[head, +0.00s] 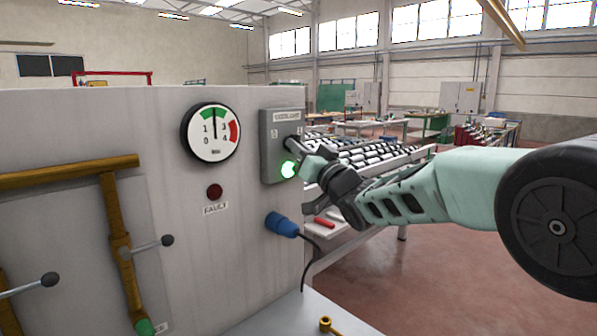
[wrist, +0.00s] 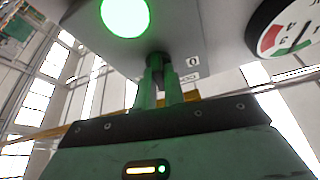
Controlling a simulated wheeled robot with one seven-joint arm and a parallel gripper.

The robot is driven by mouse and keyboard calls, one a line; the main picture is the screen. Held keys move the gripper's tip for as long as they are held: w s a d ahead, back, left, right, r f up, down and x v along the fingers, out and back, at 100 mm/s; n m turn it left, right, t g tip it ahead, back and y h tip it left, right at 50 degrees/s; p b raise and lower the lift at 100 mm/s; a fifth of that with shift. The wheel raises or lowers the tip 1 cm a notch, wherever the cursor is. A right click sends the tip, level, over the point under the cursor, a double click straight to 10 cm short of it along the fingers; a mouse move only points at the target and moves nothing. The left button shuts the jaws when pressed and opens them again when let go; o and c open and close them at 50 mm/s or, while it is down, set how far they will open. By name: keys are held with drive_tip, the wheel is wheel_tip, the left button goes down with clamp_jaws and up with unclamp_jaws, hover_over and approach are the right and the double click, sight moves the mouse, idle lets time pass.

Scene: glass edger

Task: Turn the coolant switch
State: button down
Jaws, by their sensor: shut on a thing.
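The coolant switch box (head: 270,150) is a grey box with a label plate on the panel. Its black knob (head: 291,142) is partly hidden by my gripper (head: 303,152). A green lamp (head: 289,169) below the knob is lit, and it glows in the wrist view (wrist: 125,14). In the wrist view my gripper (wrist: 157,72) is shut on the dark knob (wrist: 157,58), with both fingers against it. A "0" label (wrist: 192,61) shows beside the knob. The knob's exact angle is hard to tell.
A round gauge (head: 211,133) has its needle pointing up in the green zone. A dark red fault lamp (head: 214,191) is below it. A blue plug (head: 281,224) with a black cable sits under the box. Brown pipes (head: 70,172) with levers are at left.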

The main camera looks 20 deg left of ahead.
drive_tip(key=shift+w+d+r+n+g+y+b, duration=0.1)
drive_tip(key=shift+n+g+y+b, duration=0.3)
drive_tip(key=shift+n+g, duration=1.5)
drive_tip(key=shift+w+f+n+g+y+b, duration=0.1)
drive_tip(key=shift+n+g+b, duration=0.6)
drive_tip(key=shift+n, duration=2.4)
drive_tip(key=shift+w+d+r+n+g+y+b, duration=0.15)
drive_tip(key=shift+n+g+b, duration=0.75)
drive_tip(key=shift+n, duration=1.6)
drive_tip(key=shift+a+n+g+p, duration=0.1)
drive_tip(key=shift+n+g+p, duration=0.2)
drive_tip(key=shift+g, duration=0.2)
drive_tip(key=shift+s, duration=0.1)
drive_tip(key=c, duration=1.5)
unclamp_jaws()
